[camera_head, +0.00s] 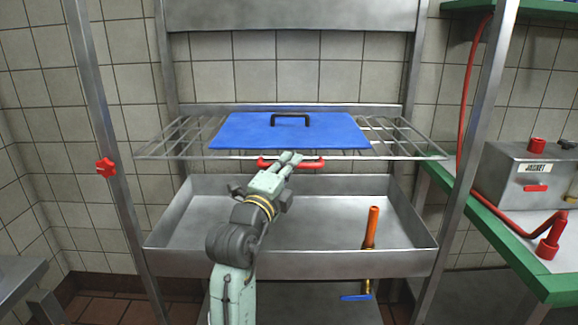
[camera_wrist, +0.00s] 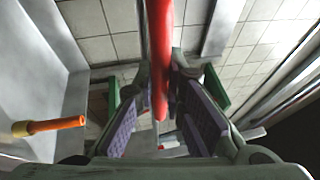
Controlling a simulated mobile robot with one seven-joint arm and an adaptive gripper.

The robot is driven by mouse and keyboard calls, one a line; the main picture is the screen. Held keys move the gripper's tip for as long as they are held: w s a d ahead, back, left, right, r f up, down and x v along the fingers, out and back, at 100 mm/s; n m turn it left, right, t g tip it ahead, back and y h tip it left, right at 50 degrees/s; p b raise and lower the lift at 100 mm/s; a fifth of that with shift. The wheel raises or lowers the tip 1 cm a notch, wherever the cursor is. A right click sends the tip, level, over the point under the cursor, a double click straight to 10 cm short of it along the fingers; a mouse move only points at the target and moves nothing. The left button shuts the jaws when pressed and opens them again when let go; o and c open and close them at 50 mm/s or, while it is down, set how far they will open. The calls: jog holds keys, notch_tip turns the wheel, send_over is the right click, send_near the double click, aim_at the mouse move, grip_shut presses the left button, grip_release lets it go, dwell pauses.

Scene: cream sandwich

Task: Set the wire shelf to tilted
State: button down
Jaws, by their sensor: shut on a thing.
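The wire shelf (camera_head: 395,157) spans the metal frame above a deep steel tray. It looks roughly level, though a slight slope is hard to judge. A red handle (camera_head: 313,163) runs along the middle of its front edge. My gripper (camera_head: 290,158) reaches up from the front and is shut on this handle. In the wrist view the red handle (camera_wrist: 161,50) runs between my two fingers with their purple pads. The fingers partly hide the handle in the head view. A blue panel (camera_head: 240,132) with a black grip lies flat on the shelf.
A red star knob (camera_head: 105,167) sits on the left post. On the right, a green-edged counter (camera_head: 500,238) carries a metal box (camera_head: 525,175) and a red hose.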

jog(key=w+r+p, duration=0.2)
jog(key=w+r, duration=0.1)
jog(key=r, duration=1.1)
jog(key=shift+r+p, duration=0.15)
jog(key=shift+p, duration=0.2)
jog(key=c, duration=2)
grip_release()
jog(key=shift+r, duration=0.1)
jog(key=o, duration=0.3)
jog(key=shift+o, duration=0.2)
jog(key=shift+w+f, duration=0.1)
jog(key=shift+f, duration=0.1)
jog(key=shift+f, duration=0.1)
